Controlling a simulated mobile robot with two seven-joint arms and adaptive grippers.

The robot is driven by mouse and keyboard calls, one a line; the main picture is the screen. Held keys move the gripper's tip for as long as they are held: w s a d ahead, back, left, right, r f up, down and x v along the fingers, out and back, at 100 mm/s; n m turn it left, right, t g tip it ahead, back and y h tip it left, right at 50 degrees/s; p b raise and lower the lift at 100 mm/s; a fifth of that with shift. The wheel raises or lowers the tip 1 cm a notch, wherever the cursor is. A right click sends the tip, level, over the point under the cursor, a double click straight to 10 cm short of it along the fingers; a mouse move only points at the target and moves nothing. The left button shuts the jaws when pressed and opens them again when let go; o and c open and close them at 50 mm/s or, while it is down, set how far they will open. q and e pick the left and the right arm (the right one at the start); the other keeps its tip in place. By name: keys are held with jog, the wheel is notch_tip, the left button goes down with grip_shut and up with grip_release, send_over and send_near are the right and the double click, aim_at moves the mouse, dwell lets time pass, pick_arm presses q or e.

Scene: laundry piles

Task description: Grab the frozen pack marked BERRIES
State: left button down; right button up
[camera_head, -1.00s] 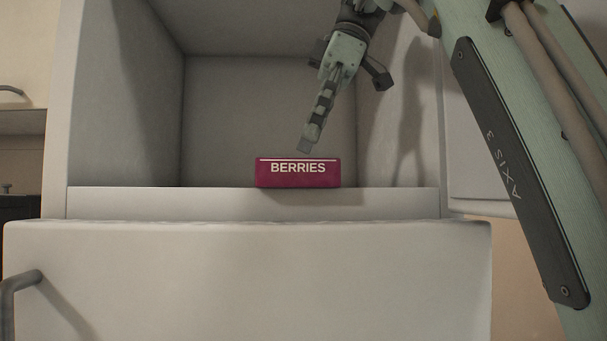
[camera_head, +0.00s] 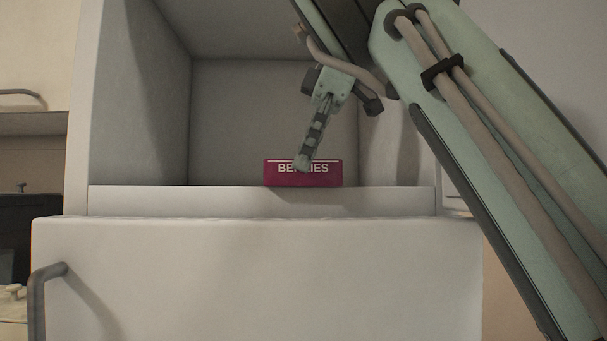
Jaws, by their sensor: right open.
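The magenta pack marked BERRIES (camera_head: 277,178) lies at the front of the open freezer compartment (camera_head: 240,120), its label facing me. My right gripper (camera_head: 303,163) comes down from the upper right, and its fingertips overlap the middle of the pack in the picture, covering some letters. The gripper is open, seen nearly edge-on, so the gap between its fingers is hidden. I cannot tell whether the fingers touch the pack. My left gripper is not in view.
The compartment walls rise on both sides of the pack. The space left of the pack is clear.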

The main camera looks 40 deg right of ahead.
jog(key=shift+f, duration=0.25)
dwell(0.3)
jog(key=c, duration=1.5)
